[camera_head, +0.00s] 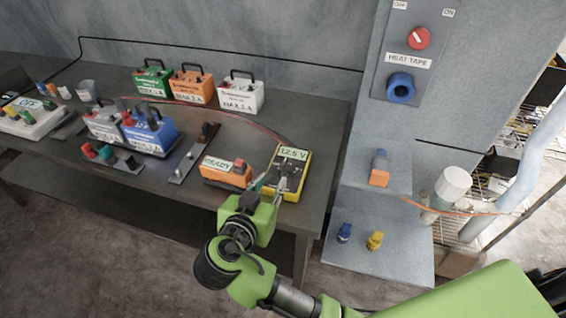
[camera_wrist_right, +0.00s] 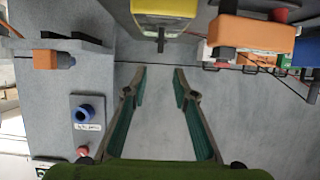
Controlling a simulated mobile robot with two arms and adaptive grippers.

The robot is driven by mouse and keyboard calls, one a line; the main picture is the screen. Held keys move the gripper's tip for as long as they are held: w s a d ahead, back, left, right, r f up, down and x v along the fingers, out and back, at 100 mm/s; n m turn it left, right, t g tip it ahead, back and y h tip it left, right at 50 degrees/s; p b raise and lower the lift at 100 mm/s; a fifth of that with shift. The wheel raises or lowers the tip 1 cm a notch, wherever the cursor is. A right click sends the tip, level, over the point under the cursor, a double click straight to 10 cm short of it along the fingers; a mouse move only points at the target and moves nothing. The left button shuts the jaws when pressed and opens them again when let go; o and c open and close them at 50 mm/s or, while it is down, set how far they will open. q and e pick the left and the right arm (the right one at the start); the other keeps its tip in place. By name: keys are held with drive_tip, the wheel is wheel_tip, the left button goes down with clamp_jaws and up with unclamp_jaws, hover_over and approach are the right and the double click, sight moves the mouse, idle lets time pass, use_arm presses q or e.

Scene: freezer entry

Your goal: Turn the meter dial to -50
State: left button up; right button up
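The yellow meter (camera_head: 299,186) lies near the right end of the dark table, with "12.5 V" on its display (camera_head: 292,154). In the wrist view the meter (camera_wrist_right: 165,7) is at the top, with a dark protruding part (camera_wrist_right: 160,40), seemingly its dial. The dial's setting is not readable. My right gripper (camera_head: 269,187) is at the meter's front left in the head view. Its fingers also show in the wrist view (camera_wrist_right: 160,70), apart with nothing between them; the dark part sits beyond the tips. Contact cannot be told. My left gripper is not in view.
An orange box (camera_head: 229,174) stands just left of the meter. Green, orange and white battery-like boxes (camera_head: 241,95) stand behind. A grey panel with a red switch (camera_head: 419,38) and blue knob (camera_head: 401,88) rises at right. A thin red cable crosses the table.

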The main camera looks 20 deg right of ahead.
sight(284, 164)
drive_tip(key=p+x, duration=0.2)
drive_tip(key=x, duration=0.8)
drive_tip(key=shift+p, duration=0.4)
drive_tip(key=shift+w+d+f, duration=0.3)
drive_tip(key=shift+w, duration=0.15)
clamp_jaws()
